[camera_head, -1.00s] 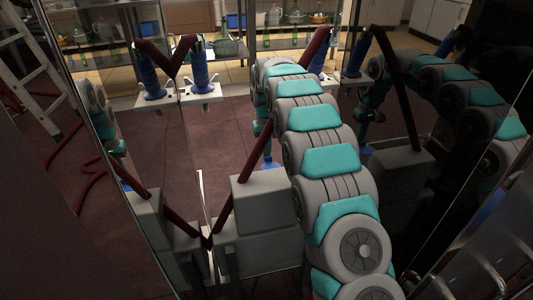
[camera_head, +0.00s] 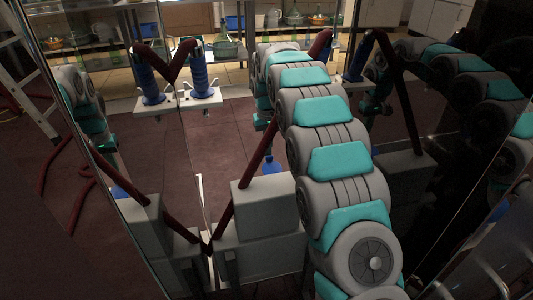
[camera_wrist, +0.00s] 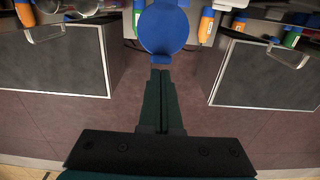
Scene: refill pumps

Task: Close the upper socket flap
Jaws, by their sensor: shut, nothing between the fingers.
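In the wrist view a round blue disc (camera_wrist: 163,28), which looks like a socket flap, shows its broad face with a small tab at its lower edge. Whether it is the upper flap, and how far it is open, I cannot tell. My gripper (camera_wrist: 161,70) has its two dark fingers together, with nothing between them. The fingertips are just below the disc's tab in the picture; I cannot tell if they touch it.
In the wrist view grey boxes stand left (camera_wrist: 62,60) and right (camera_wrist: 268,75), with orange-and-blue cylinders (camera_wrist: 207,25) near the disc. In the head view dark red pipes (camera_head: 256,158) rise by a grey block (camera_head: 262,195), and glossy panels stand at both sides.

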